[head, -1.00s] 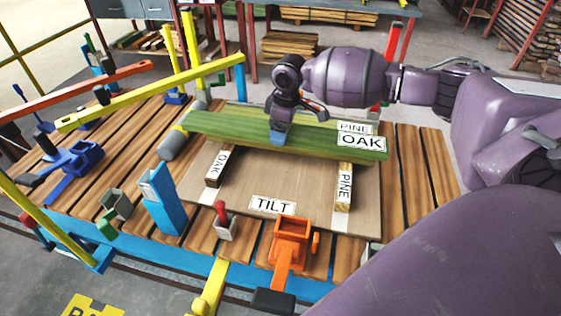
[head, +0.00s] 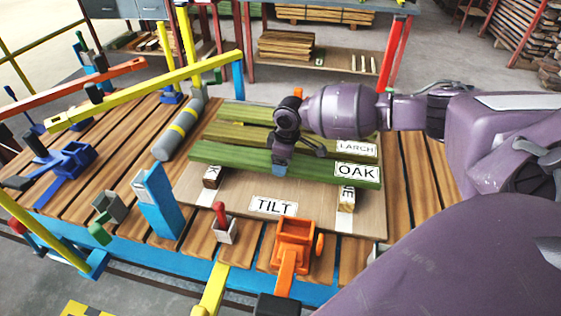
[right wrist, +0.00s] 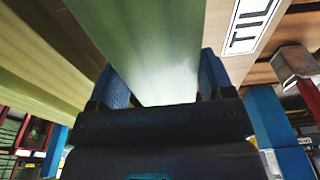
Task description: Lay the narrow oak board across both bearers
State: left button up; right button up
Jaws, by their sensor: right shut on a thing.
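The green oak board (head: 230,154), labelled OAK at its right end, spans left to right above the base plate. My right gripper (head: 280,166) is shut on it near the middle; the right wrist view shows the board (right wrist: 165,50) between the blue fingers (right wrist: 165,92). The left bearer (head: 212,178) and right bearer (head: 347,199) stick out from under its front edge, their labels partly covered. I cannot tell whether the board touches them. My left gripper is not in view.
Other green boards, one labelled LARCH (head: 357,148), lie just behind. A TILT label (head: 273,207) is on the base plate (head: 250,190). An orange clamp (head: 293,240), a red-handled clamp (head: 223,225) and a blue post (head: 158,205) stand in front. A grey roller (head: 177,132) lies to the left.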

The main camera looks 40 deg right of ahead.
jog(key=shift+w+f, duration=0.1)
jog(key=shift+f, duration=0.15)
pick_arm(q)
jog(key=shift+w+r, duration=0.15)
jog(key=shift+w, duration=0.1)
pick_arm(e)
jog(key=shift+r, duration=0.1)
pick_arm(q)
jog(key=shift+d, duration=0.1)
pick_arm(e)
jog(key=shift+f, duration=0.2)
jog(key=o, duration=1.4)
pick_arm(q)
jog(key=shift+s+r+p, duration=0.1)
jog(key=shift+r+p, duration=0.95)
jog(key=shift+p, duration=0.35)
pick_arm(e)
notch_tip(320, 180, up, 12)
jog(key=s, duration=0.1)
jog(key=shift+s+d, duration=0.15)
jog(key=shift+d, duration=0.3)
